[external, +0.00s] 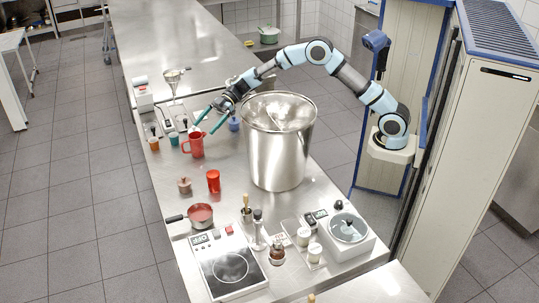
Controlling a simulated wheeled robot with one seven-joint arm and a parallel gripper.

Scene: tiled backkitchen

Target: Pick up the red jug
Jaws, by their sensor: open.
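The red jug (196,145) stands upright on the steel counter, left of the large steel pot, with its handle toward the left. My gripper (205,126) is open, its two teal fingers reaching down and left just above the jug's rim. One fingertip is close to the rim; from this view I cannot tell whether it touches or whether the fingers straddle the jug. Nothing is held. My arm arches over the pot from the right.
A red cup (213,181) stands in front. Small cups and a blue container (234,124) are nearby. A saucepan (200,215) and hot plate (230,266) lie toward the front.

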